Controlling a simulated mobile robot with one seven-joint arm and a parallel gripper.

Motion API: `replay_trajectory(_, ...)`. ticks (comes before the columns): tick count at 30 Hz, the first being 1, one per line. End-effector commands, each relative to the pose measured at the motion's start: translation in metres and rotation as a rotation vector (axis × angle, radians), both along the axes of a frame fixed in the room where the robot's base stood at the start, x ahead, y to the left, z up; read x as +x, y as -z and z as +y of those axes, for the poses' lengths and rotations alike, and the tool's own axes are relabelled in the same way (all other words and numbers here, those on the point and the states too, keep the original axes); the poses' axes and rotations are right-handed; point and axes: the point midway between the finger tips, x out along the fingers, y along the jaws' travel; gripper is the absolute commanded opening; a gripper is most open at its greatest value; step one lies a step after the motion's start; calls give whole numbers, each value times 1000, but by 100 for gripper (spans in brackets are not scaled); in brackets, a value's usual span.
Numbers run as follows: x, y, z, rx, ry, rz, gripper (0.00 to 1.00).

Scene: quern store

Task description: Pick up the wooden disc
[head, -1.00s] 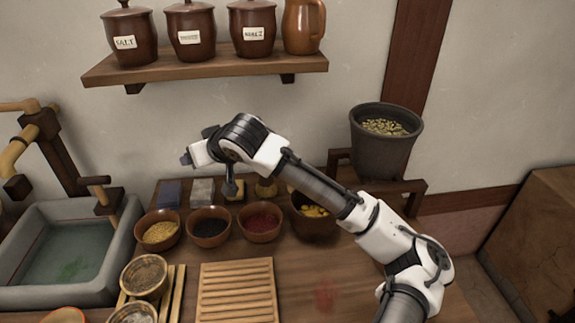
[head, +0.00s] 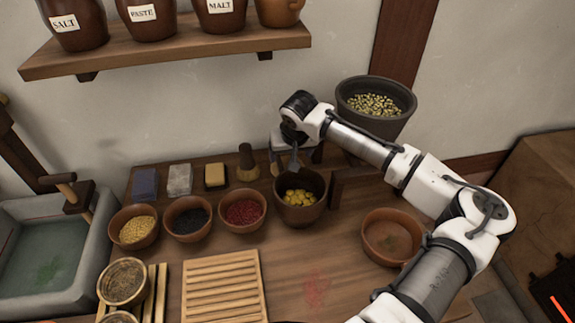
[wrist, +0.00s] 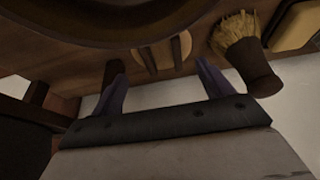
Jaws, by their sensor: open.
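A pale round wooden piece, which looks like the wooden disc (wrist: 146,62), lies on the table between my fingertips in the wrist view, with a darker bar across it. Its near part is cut off by the dark bowl rim. In the head view a small part of it (head: 273,166) seems to show behind the bowl, mostly hidden. My gripper (head: 285,163) is over the back of the table, behind the bowl of yellow pieces. In the wrist view its fingers (wrist: 158,80) are apart and hold nothing. I cannot tell how far they are above the disc.
The bowl of yellow pieces (head: 300,203) stands close in front of my gripper. A brush (head: 246,164) and a yellow block (head: 215,175) stand to its left. A dark pot (head: 376,115) is on a raised stand to the right. The wall is close behind.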

Motion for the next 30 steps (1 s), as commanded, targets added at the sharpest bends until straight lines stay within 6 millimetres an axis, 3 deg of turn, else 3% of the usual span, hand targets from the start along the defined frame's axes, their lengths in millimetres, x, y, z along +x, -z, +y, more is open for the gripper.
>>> replay_trajectory(5, 8, 11, 4, -2, -2, 0, 79)
replay_trajectory(12, 22, 42, 7, -1, 0, 0, 79)
replay_trajectory(21, 24, 48, 8, 1, -1, -2, 79)
replay_trajectory(30, 24, 47, 8, 1, -1, -2, 40)
